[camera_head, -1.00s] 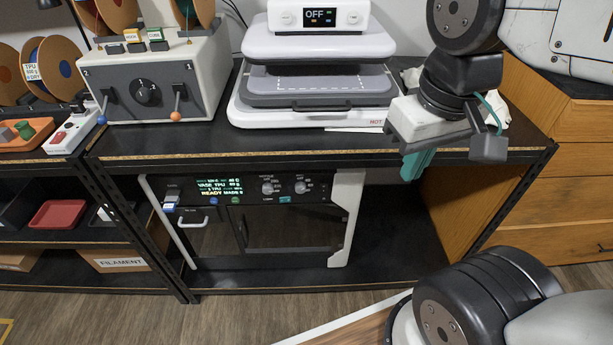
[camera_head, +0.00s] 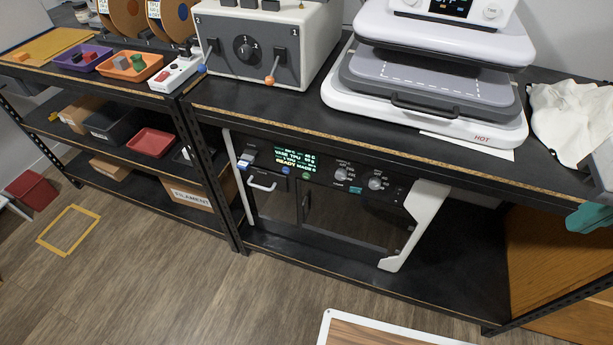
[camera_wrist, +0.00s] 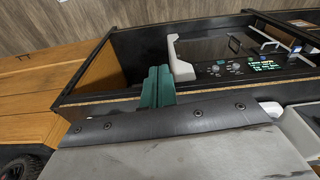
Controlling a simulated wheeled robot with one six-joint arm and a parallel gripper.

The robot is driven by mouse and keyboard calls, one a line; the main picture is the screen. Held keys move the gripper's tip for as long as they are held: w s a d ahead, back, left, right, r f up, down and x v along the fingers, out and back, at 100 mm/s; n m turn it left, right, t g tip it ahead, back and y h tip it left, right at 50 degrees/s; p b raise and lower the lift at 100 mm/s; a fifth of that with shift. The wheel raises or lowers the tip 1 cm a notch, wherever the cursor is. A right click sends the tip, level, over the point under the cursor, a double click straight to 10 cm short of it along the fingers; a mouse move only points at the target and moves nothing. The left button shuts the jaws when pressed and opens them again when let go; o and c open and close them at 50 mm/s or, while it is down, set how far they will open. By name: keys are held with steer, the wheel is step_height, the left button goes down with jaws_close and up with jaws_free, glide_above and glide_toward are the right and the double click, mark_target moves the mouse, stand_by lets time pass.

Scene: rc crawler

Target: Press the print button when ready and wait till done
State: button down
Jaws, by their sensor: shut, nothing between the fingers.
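The printer (camera_head: 325,205) stands on the lower shelf of the black bench in the head view. Its lit green display (camera_head: 292,160) includes a line that reads READY. A green button (camera_head: 305,175) and a blue button (camera_head: 286,169) sit below the display; I cannot read which is the print button. Two knobs are to the right. The printer also shows in the wrist view (camera_wrist: 215,52), upside down. My gripper's teal fingers (camera_wrist: 157,86) are together and empty, apart from the printer. In the head view only a teal finger part (camera_head: 590,217) shows at the right edge.
A heat press (camera_head: 430,85) and a grey box with levers (camera_head: 262,45) stand on the bench top (camera_head: 300,108). A white cloth (camera_head: 570,120) lies at the right. Trays and boxes fill the left shelves. The floor (camera_head: 150,285) in front is largely clear.

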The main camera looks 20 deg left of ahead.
steer(key=w+a+f+n, duration=0.2)
steer(key=w+a+f, duration=0.6)
steer(key=w, duration=0.3)
steer(key=t+y, duration=0.7)
steer(key=t, duration=0.1)
glide_toward(306, 176)
steer(key=s+a+f, duration=0.3)
steer(key=f, duration=0.1)
steer(key=s+a+t+y, duration=0.1)
steer(key=y, duration=0.1)
steer(key=s+a+f+m+t+y, duration=0.1)
steer(key=s+t, duration=0.1)
steer(key=shift+s+f+y, duration=0.15)
steer(key=shift+f+y, duration=0.05)
steer(key=shift+y, duration=0.2)
steer(key=w, duration=0.8)
steer(key=shift+w+d, duration=0.35)
steer(key=shift+w, duration=0.05)
